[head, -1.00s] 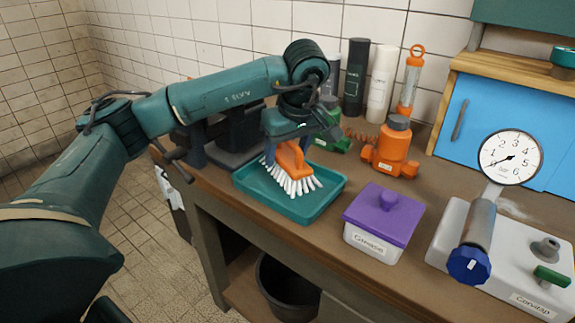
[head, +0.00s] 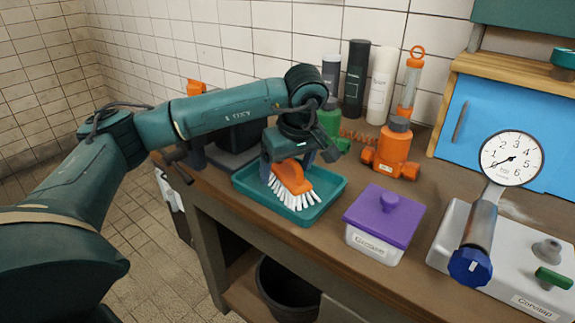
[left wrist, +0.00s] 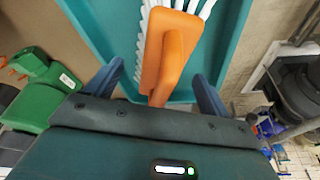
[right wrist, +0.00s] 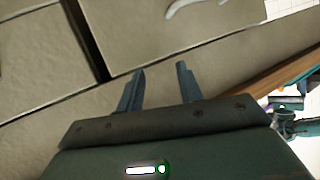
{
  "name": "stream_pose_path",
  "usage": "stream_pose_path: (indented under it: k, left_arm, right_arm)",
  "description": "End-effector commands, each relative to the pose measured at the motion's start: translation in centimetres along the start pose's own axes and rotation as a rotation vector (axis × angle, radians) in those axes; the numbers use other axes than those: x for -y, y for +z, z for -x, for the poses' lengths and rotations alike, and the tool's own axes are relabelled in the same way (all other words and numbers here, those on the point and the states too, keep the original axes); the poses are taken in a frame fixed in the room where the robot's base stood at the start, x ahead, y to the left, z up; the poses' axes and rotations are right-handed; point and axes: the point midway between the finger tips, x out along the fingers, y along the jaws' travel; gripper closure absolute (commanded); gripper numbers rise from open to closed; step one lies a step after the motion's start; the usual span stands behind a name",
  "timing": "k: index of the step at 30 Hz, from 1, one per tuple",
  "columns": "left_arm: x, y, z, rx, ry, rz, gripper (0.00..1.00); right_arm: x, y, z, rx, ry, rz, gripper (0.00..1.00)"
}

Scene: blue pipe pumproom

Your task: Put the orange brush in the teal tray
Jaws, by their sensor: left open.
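The orange brush (head: 292,180) with white bristles lies in the teal tray (head: 240,187) on the workbench. It leans at a tilt, bristles toward the front of the tray. My left gripper (head: 298,160) is over the tray just behind the brush, its fingers spread. In the left wrist view, the brush (left wrist: 168,62) has its handle end between the open fingers (left wrist: 155,85), with gaps on both sides, and the tray (left wrist: 232,50) lies beneath. My right gripper (right wrist: 159,82) is open and empty, facing beige panels away from the tray.
A purple-lidded box (head: 383,215) stands right of the tray. An orange bottle (head: 395,148), a green item (head: 330,125) and upright cylinders (head: 356,78) stand behind. A pressure gauge (head: 511,157) is further right. A dark bucket (head: 287,290) sits below the bench.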

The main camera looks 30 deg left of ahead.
Motion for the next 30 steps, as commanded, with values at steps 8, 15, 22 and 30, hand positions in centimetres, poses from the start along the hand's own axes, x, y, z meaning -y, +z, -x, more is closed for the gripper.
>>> stream_pose_path:
  k: [8,15,22,30]
  left_arm:
    - [-0.1,-0.1,1.6,-0.001,0.004,0.0,0.19]
    - [-0.1,-0.1,6.6,-0.002,0.005,-0.001,0.19]
    - [-0.1,-0.2,11.0,-0.003,0.004,0.0,0.19]
    - [0.0,-0.1,12.3,0.0,0.0,0.001,0.19]
  right_arm:
    - [0.1,-0.1,0.1,0.006,-0.002,-0.002,0.64]
    - [0.2,0.0,-0.1,0.016,-0.006,-0.005,0.64]
    - [0.5,-0.3,-0.2,0.038,-0.014,-0.013,0.64]
    - [0.6,0.2,-0.8,0.065,-0.018,-0.015,0.64]
